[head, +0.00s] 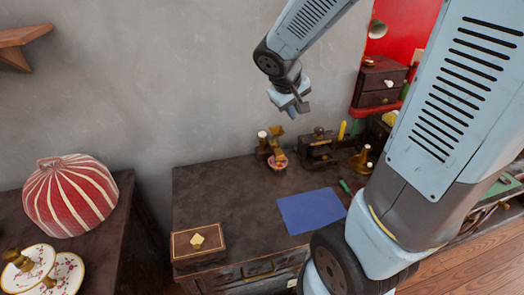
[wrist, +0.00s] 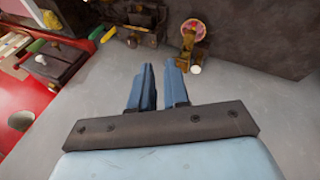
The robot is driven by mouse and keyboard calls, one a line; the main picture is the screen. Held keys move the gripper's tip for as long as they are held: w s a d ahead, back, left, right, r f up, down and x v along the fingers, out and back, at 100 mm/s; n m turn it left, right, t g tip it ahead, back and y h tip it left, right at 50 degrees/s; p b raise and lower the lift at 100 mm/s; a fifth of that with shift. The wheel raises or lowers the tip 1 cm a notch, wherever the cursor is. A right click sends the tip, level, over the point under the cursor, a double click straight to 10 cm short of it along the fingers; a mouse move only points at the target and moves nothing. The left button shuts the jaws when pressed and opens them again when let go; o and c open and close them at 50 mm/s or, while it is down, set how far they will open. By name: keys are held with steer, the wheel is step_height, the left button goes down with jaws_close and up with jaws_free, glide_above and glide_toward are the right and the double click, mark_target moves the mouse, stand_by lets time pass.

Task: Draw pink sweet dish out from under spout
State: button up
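The pink sweet dish (head: 277,164) is small and round and sits on the dark cabinet top near the wall. It also shows near the top of the wrist view (wrist: 194,29). A brass-coloured piece (head: 276,142) rises right behind it; whether this is the spout, and how far it overhangs the dish, I cannot tell. My gripper (head: 292,112) hangs above and slightly right of the dish, clear of everything. In the wrist view its two blue fingers (wrist: 160,64) stand a little apart with nothing between them.
The dark cabinet top (head: 222,192) carries a blue mat (head: 312,211), a wooden box (head: 198,243), a dark stand (head: 318,146) right of the dish and a brass bell-shaped piece (head: 361,161). A white-topped post (head: 262,136) stands left of the dish. The cabinet's left-middle is bare.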

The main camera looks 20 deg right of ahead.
mark_target(272, 166)
steer(key=w+a+f+n, duration=0.2)
steer(key=w+a+f, duration=0.1)
steer(key=f, duration=0.6)
steer(key=w+a+f+n, duration=0.3)
steer(key=w+a+f, duration=0.1)
steer(key=f, duration=0.6)
steer(key=shift+w+f, duration=0.2)
steer(key=shift+w, duration=0.25)
steer(key=shift+d, duration=0.1)
steer(key=x, duration=1.3)
steer(key=shift+w+d+f, duration=0.1)
steer(key=shift+f, duration=0.2)
steer(key=shift+c, duration=0.5)
jaws_close()
